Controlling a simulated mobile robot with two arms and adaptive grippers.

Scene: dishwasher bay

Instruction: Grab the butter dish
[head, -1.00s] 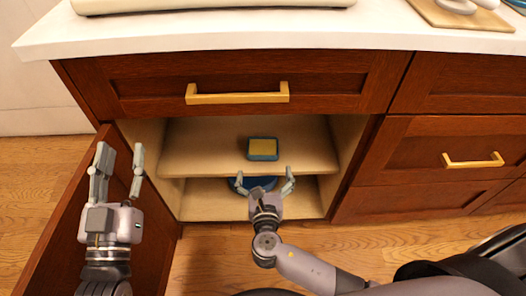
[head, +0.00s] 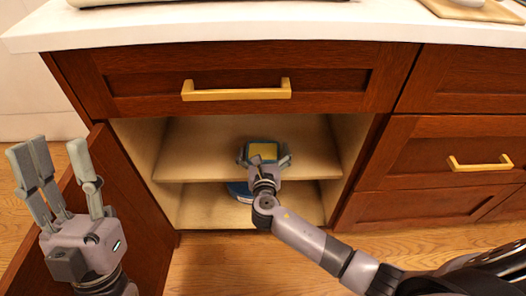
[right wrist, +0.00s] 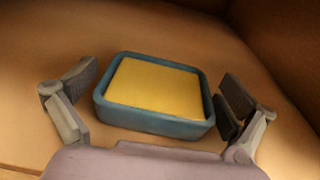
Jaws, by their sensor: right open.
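The butter dish is a small blue rectangular dish with a yellow block in it (head: 263,151), on the upper shelf of the open cabinet. It also shows in the right wrist view (right wrist: 155,97), standing flat on the shelf. My right gripper (head: 264,161) is open at the shelf, with one finger on each side of the dish. In the right wrist view my right gripper (right wrist: 150,105) has gaps between its fingers and the dish, the gap on the left being wider. My left gripper (head: 60,165) is open and empty in front of the open cabinet door.
The upper shelf (head: 195,160) is otherwise bare. A blue item (head: 240,191) sits on the lower shelf, partly hidden. The open door (head: 135,205) stands at the left, and a closed drawer (head: 330,85) is above the opening.

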